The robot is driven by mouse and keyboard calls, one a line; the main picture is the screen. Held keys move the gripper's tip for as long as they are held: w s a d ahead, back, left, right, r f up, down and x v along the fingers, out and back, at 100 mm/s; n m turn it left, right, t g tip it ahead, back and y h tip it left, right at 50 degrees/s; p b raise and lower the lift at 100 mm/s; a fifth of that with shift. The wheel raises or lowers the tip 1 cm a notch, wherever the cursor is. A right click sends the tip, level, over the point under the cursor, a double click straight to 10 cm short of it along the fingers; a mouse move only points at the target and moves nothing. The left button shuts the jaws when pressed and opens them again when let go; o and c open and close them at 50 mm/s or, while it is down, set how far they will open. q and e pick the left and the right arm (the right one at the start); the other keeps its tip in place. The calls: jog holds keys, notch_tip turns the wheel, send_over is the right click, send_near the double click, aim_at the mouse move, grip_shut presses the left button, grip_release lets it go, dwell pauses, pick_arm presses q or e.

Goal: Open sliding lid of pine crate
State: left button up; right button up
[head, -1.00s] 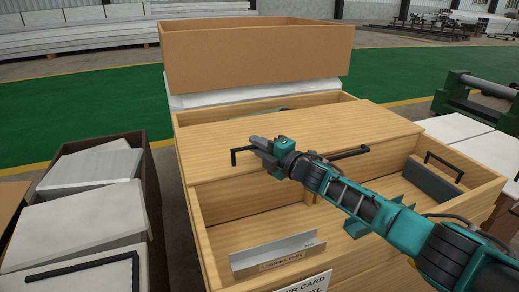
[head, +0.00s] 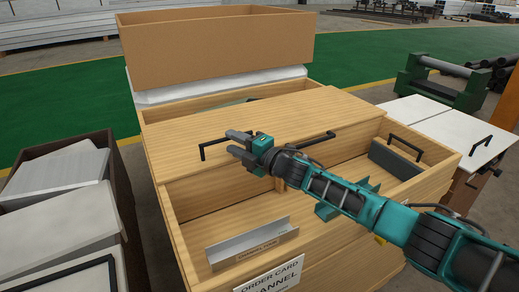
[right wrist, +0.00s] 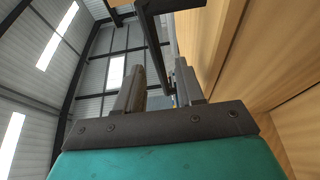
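The pine crate (head: 222,212) stands in the middle of the head view. Its flat sliding lid (head: 250,112) covers the middle strip, leaving a front bay and a narrow back gap uncovered. The lid has a black left handle (head: 213,150) and a black right handle (head: 317,138) near its front edge. My right gripper (head: 232,143) is open and empty, just right of the left handle, with its fingers pointing left. In the right wrist view, a black bar (right wrist: 154,45) appears between the open fingers (right wrist: 160,88); contact cannot be told. My left gripper is out of view.
In the front bay lie a metal channel (head: 250,241), a teal bracket (head: 345,195) and a dark grey block (head: 396,160). A cardboard box (head: 215,48) stands behind the crate. A dark bin (head: 122,210) of pale panels is at left; white panels (head: 445,125) are at right.

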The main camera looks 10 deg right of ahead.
jog(key=p+v, duration=0.2)
jog(key=v, duration=0.7)
jog(key=shift+s+d, duration=0.15)
jog(key=shift+s, duration=0.05)
